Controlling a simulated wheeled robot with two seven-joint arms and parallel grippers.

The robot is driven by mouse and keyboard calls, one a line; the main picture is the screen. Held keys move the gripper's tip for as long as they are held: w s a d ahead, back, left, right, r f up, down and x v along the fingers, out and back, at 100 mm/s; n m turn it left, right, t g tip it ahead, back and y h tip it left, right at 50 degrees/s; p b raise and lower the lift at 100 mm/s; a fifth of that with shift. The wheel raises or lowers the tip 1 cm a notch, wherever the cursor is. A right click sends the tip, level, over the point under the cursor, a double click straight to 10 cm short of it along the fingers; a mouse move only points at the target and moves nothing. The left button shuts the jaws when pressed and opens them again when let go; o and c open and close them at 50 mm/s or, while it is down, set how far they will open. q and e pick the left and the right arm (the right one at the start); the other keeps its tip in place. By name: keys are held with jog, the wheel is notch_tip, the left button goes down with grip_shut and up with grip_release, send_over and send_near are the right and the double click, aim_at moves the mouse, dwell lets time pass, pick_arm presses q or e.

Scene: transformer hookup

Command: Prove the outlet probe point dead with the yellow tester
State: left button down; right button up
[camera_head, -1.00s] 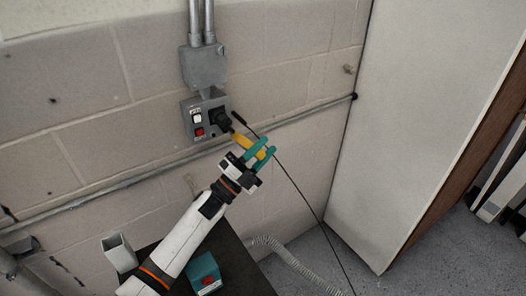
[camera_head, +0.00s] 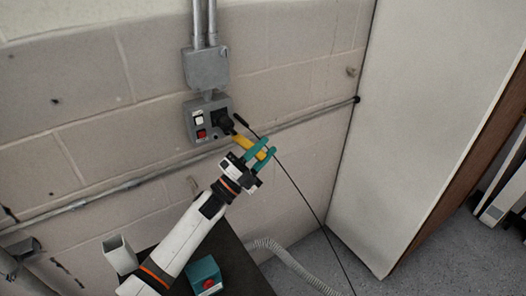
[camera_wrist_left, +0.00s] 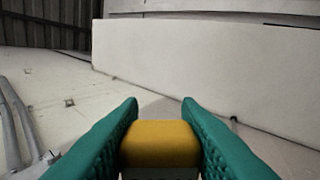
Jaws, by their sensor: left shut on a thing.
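The yellow tester (camera_head: 243,141) is held in my left gripper (camera_head: 262,150), whose teal fingers are shut on it. Its far end points up and left at the grey outlet box (camera_head: 192,126) on the wall. The tester's tip is close to the box's lower right, by the black plug (camera_head: 222,122); I cannot tell whether it touches. The probe point itself is hard to make out. In the left wrist view the yellow tester (camera_wrist_left: 160,143) sits between both teal fingers. My right gripper is not in view.
A black cable (camera_head: 293,185) hangs from near the outlet to the floor. A grey conduit (camera_head: 130,185) runs along the wall. A dark table holds a teal box with a red button (camera_head: 205,277) and a white open holder (camera_head: 119,254). A white cabinet (camera_head: 420,120) stands right.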

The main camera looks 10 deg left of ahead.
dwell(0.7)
pick_arm(q)
jog(key=s+d+p, duration=0.1)
jog(key=s+d, duration=0.4)
jog(key=shift+p, duration=0.3)
dwell(0.5)
dwell(1.7)
